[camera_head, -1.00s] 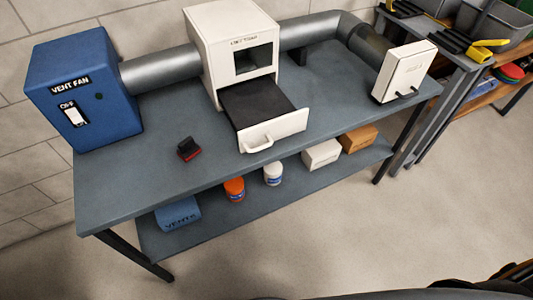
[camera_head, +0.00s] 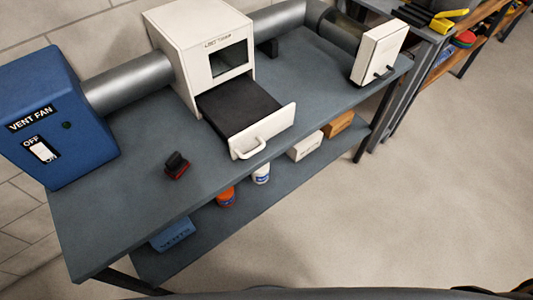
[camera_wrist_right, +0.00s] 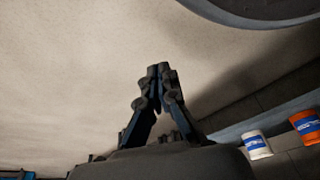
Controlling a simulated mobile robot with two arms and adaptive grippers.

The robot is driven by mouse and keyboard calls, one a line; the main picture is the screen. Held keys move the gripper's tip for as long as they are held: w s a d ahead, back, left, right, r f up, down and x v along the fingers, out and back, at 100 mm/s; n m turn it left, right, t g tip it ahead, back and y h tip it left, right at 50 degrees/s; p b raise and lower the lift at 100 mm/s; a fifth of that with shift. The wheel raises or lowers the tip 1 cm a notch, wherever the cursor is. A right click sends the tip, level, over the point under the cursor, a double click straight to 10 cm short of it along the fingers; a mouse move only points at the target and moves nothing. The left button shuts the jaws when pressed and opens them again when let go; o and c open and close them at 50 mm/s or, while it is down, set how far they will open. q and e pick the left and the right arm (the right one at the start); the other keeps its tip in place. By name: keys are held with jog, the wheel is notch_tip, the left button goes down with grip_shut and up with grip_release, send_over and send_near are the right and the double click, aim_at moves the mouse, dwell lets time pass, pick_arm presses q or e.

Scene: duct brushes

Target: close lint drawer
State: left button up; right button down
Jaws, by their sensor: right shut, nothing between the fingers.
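The lint drawer (camera_head: 262,133) is pulled out of the white lint trap box (camera_head: 190,45) on the grey table. Its white front has a curved handle, and its dark inside (camera_head: 236,106) is visible. My right gripper (camera_wrist_right: 160,70) shows in the right wrist view with its fingers together and nothing between them. It is over bare floor, apart from the drawer, which is not in that view. My left gripper is in neither view.
A small red and black object (camera_head: 177,166) lies on the table (camera_head: 130,195). A white panel with a handle (camera_head: 379,54) stands at the right end. The lower shelf holds jars and boxes. The floor in front is clear.

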jog(key=w+r+m+t, duration=0.3)
jog(key=w+r, duration=0.4)
jog(key=w, duration=0.2)
jog(key=m+t+y, duration=0.6)
jog(key=m+y, duration=0.2)
jog(key=y, duration=0.1)
send_near(254, 153)
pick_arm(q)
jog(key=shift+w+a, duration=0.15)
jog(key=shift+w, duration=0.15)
pick_arm(e)
jog(key=x, duration=0.7)
